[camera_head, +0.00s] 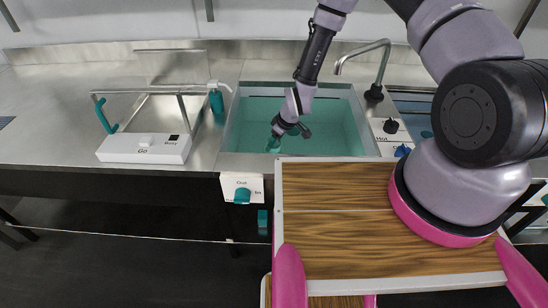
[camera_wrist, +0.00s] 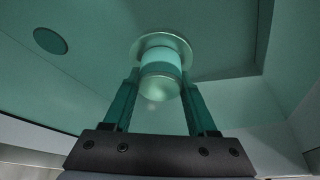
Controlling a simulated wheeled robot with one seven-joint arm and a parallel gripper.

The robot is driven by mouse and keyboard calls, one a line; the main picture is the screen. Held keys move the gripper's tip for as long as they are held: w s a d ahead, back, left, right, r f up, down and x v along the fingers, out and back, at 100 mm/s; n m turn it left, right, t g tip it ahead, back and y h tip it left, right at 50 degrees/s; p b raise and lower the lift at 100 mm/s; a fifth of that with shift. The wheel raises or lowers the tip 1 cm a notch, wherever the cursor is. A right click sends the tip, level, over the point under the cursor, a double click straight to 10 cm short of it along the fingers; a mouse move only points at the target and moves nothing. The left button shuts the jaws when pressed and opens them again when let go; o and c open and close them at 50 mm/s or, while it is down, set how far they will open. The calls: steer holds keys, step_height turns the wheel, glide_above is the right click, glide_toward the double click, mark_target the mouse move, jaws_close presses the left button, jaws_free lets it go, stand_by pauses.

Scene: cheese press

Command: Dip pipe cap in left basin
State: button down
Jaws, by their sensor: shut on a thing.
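The left basin (camera_head: 340,130) is a wide sink that looks teal inside, in the middle of the head view. My gripper (camera_head: 273,144) reaches down into its front left part. In the wrist view the two fingers of my gripper (camera_wrist: 160,95) are closed on the sides of the pipe cap (camera_wrist: 160,85), a pale round piece with a wide flange at its far end. Teal surfaces fill the background behind the cap. I cannot tell how deep the cap is in the basin. In the head view the cap is too small to make out clearly.
A dark round spot (camera_wrist: 50,40) shows on the basin surface in the wrist view. A faucet (camera_head: 368,65) stands behind the basin's right side. Another basin (camera_head: 415,106) is partly hidden at right.

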steer(key=shift+r, duration=3.4)
step_height(320, 180, up, 18)
